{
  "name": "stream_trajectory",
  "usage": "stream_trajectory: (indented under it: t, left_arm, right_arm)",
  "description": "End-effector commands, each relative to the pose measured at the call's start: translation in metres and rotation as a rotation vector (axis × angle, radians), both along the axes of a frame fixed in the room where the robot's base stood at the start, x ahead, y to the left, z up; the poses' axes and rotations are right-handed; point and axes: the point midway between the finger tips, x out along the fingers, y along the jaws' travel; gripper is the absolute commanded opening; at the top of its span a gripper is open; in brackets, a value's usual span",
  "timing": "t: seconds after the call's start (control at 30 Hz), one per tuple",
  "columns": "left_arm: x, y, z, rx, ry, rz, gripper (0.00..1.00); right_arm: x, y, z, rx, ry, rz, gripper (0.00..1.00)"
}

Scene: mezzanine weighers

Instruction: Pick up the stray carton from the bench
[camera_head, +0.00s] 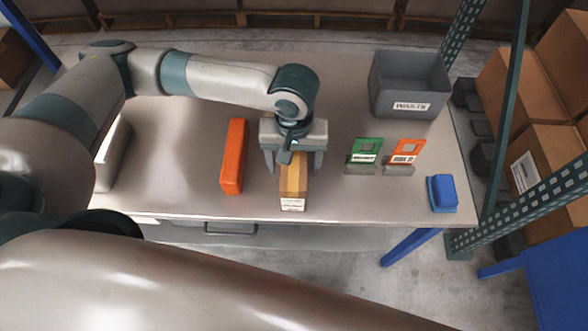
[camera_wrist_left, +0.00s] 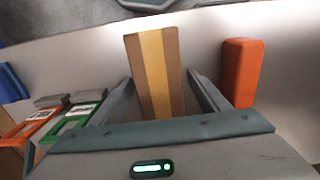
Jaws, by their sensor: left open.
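The stray carton (camera_head: 293,187) is a small brown box with a yellow stripe along its top and a white label on its near end. It lies on the bench (camera_head: 185,180) near the front edge. My left gripper (camera_head: 294,165) is above it, with one finger on each side of the carton. In the left wrist view the carton (camera_wrist_left: 155,75) shows between the two open fingers (camera_wrist_left: 160,95), with gaps on both sides. The carton's far part is hidden under the gripper in the head view. My right gripper does not show.
An orange block (camera_head: 233,156) stands close left of the carton. Green (camera_head: 367,150) and orange (camera_head: 406,151) cards in stands, a blue block (camera_head: 442,193) and a grey bin (camera_head: 409,85) are to the right. Bare bench lies left of the orange block.

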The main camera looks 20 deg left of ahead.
Motion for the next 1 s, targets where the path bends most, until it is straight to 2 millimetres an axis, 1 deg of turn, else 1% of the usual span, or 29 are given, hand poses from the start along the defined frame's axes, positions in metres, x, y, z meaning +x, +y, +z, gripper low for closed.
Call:
stream_trajectory:
  t: [0.03,0.1,0.17,0.3,0.5,0.73,0.77,0.8,0.87,0.9,0.97,1.0]
  left_arm:
    - [-0.001,0.000,-0.005,0.003,0.002,0.000,0.69]
    - [0.000,0.000,-0.014,0.002,0.002,0.000,0.69]
    - [0.000,0.000,-0.020,0.002,0.001,0.000,0.69]
    - [0.000,0.000,-0.027,0.000,-0.001,-0.001,0.69]
    - [0.000,0.000,-0.028,0.000,-0.001,-0.002,0.69]
    - [0.000,0.000,-0.028,0.000,-0.001,-0.001,0.69]
    - [0.000,0.000,-0.027,0.000,-0.001,-0.001,0.64]
    - [0.000,0.000,-0.027,0.000,-0.001,-0.001,0.54]
    - [0.000,0.000,-0.027,0.000,-0.001,-0.001,0.40]
    - [0.000,0.000,-0.027,0.000,-0.001,-0.001,0.30]
    - [0.000,0.000,-0.027,0.000,-0.001,-0.001,0.16]
    - [0.001,0.000,-0.027,0.000,-0.002,-0.001,0.12]
  right_arm:
    - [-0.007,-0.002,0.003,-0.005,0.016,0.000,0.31]
    - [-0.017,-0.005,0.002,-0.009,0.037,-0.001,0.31]
    - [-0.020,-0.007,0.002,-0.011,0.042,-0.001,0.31]
    - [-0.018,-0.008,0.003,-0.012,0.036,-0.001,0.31]
    - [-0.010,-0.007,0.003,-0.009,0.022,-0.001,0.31]
    - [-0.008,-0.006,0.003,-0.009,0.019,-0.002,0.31]
    - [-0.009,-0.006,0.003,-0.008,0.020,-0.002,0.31]
    - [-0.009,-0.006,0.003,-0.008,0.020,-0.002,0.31]
    - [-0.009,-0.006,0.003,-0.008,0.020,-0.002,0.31]
    - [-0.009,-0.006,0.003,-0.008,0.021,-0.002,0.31]
    - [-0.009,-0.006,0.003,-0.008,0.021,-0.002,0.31]
    - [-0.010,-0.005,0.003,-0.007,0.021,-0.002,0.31]
